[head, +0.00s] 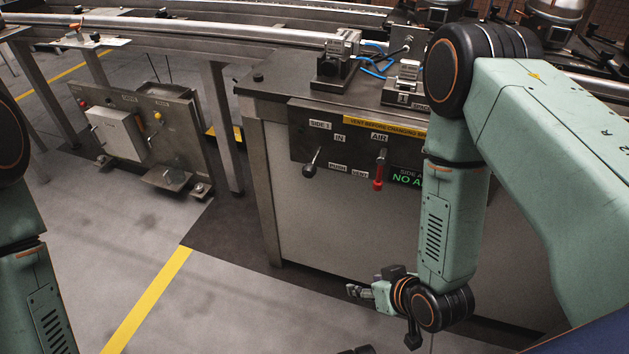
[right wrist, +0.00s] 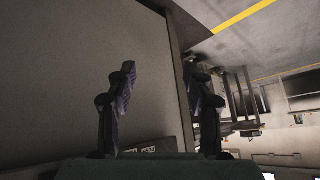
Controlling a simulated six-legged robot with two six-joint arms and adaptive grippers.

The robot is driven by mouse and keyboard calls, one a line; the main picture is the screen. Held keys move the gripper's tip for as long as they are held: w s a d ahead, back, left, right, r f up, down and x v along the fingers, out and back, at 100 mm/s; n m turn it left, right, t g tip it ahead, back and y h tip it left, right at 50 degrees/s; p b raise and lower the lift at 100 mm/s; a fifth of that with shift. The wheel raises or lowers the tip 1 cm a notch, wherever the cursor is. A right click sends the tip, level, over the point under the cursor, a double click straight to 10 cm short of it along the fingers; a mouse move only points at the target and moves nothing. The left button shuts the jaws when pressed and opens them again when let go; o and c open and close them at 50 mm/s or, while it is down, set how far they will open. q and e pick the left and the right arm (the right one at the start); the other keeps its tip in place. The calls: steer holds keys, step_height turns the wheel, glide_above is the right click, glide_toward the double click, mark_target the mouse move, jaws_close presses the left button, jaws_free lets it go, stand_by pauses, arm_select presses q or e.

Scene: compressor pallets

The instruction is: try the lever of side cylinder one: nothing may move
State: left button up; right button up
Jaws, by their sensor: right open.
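The control panel (head: 345,143) on the bench front is marked SIDE 1, IN, AIR and PUSH. Under IN, a lever (head: 312,165) with a dark round knob slants down to the left. Under AIR, a red handle (head: 379,172) hangs down. A dark display (head: 407,177) with green letters, partly hidden by my right arm, reads "NO A...". My right gripper (head: 356,290) is low in front of the bench, well below the panel and touching neither lever. In the right wrist view its two fingers (right wrist: 164,100) stand apart with nothing between them. My left gripper is out of the picture.
Metal blocks (head: 338,62) with blue hoses stand on the bench top (head: 285,75). A yellow warning strip (head: 383,125) tops the panel. A grey plate unit (head: 140,135) stands left. Floor with a yellow line (head: 150,295) is clear between.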

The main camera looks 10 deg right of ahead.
steer(key=w+a+r+n+t+y, duration=0.25)
steer(key=w+r+t, duration=0.35)
steer(key=w+r, duration=0.3)
steer(key=t+y, duration=0.2)
steer(key=t, duration=0.1)
glide_toward(314, 175)
steer(key=w, duration=0.2)
steer(key=shift+a+b+x, duration=0.2)
steer(key=shift+b+x, duration=0.55)
steer(key=shift+x, duration=1.1)
steer(key=shift+a+b+x, duration=0.2)
steer(key=shift+b+x, duration=0.55)
steer(key=shift+x, duration=1.05)
steer(key=shift+s, duration=0.15)
steer(key=shift+c, duration=0.3)
jaws_close()
